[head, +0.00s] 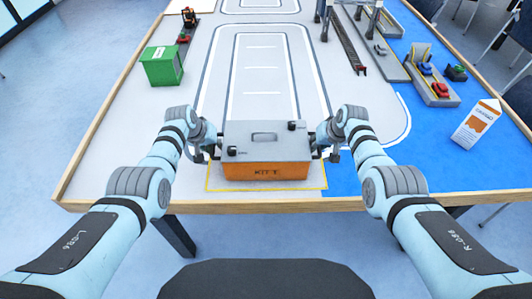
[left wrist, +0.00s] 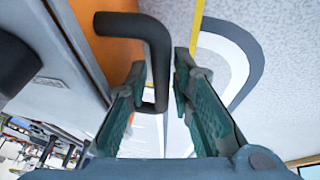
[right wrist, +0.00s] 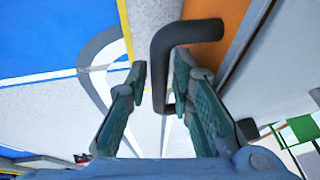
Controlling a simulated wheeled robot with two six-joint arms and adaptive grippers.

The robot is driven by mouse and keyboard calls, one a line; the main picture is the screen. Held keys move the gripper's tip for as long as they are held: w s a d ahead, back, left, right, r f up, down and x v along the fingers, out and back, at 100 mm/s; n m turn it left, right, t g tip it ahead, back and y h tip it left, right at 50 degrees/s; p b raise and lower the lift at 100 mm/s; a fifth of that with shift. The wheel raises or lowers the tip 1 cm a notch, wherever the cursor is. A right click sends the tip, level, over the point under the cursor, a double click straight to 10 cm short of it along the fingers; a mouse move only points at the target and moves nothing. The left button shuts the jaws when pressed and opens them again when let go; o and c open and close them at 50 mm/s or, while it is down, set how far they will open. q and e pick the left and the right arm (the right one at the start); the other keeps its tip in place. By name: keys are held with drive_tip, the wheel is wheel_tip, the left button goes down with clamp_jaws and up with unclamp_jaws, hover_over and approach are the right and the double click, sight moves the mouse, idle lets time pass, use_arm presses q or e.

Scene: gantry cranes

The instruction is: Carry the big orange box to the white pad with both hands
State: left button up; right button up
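The big orange box (head: 266,172) with a grey lid sits near the front edge of the table, inside a yellow outline (head: 318,189). A black bar handle shows on each side. My left gripper (head: 205,150) is at the box's left side. In the left wrist view, its open fingers stand either side of the left handle (left wrist: 158,60), with gaps. My right gripper (head: 325,146) is at the right side. In the right wrist view, its open fingers stand either side of the right handle (right wrist: 159,70), also with gaps. I cannot tell which marked area is the white pad.
A green container (head: 163,66) stands at the back left. A carton (head: 477,124) stands on the blue area at the right, near small vehicles (head: 440,90). A dark rail (head: 348,45) lies at the back. The grey lane area (head: 262,80) behind the box is clear.

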use_arm(q)
clamp_jaws()
use_arm(e)
clamp_jaws()
use_arm(q)
drive_tip(key=shift+s, duration=0.1)
drive_tip(key=shift+r, duration=0.1)
use_arm(e)
drive_tip(key=shift+r, duration=0.1)
